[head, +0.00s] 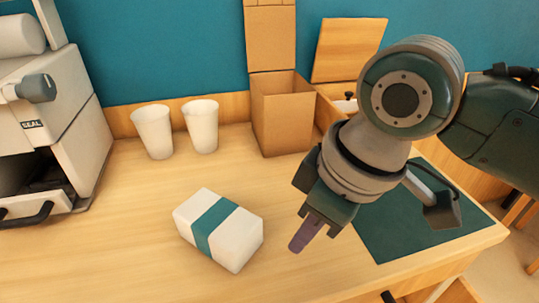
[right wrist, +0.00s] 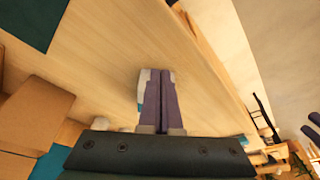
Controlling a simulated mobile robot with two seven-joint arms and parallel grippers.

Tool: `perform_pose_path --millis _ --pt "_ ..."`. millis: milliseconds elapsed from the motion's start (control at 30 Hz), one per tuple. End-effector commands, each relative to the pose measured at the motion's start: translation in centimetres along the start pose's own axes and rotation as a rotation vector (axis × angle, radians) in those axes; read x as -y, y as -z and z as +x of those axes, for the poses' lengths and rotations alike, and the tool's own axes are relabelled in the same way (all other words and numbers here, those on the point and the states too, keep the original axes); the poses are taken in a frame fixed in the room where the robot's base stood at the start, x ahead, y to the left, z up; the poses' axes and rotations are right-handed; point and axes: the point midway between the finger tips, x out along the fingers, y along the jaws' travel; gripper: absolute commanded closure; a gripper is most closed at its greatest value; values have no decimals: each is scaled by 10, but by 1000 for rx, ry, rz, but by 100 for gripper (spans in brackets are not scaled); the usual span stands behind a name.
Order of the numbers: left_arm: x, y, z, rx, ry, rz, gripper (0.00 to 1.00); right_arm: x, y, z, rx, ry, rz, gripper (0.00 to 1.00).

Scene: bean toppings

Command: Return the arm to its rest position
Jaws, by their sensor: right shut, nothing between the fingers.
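My right arm reaches in from the right in the head view. Its gripper (head: 297,246) points down over the table, to the right of a white package with a teal band (head: 218,228). In the right wrist view the purple fingers (right wrist: 158,74) lie side by side, shut and empty. Part of the white package shows behind them in that view (right wrist: 143,78), mostly hidden. The gripper looks apart from the package in the head view. My left gripper is not in view.
A dark green mat (head: 400,238) lies beneath my right arm. An open cardboard box (head: 282,122) stands at the back, beside two white cups (head: 154,133) (head: 202,128). A sealing machine (head: 75,115) is at the left. The table front (head: 130,250) is clear.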

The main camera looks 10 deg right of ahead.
Motion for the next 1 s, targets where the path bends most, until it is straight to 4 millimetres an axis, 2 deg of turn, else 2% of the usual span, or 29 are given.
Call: perform_pose_path --millis 133,467,567,633,700,800,1000 --pt "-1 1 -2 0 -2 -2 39 0 0 -10 0 1 0 100" --pt "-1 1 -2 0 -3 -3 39 2 -1 -10 -1 3 1 100" --pt "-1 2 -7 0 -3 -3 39 14 -3 -13 -16 15 14 100" --pt "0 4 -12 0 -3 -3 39 30 -8 -17 -37 25 40 100" --pt "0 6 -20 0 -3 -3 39 46 -18 -26 -62 30 91 100" --pt "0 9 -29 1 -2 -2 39 60 -37 -42 -91 9 196 100" --pt "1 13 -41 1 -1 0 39 65 -85 -73 -81 -75 392 100"
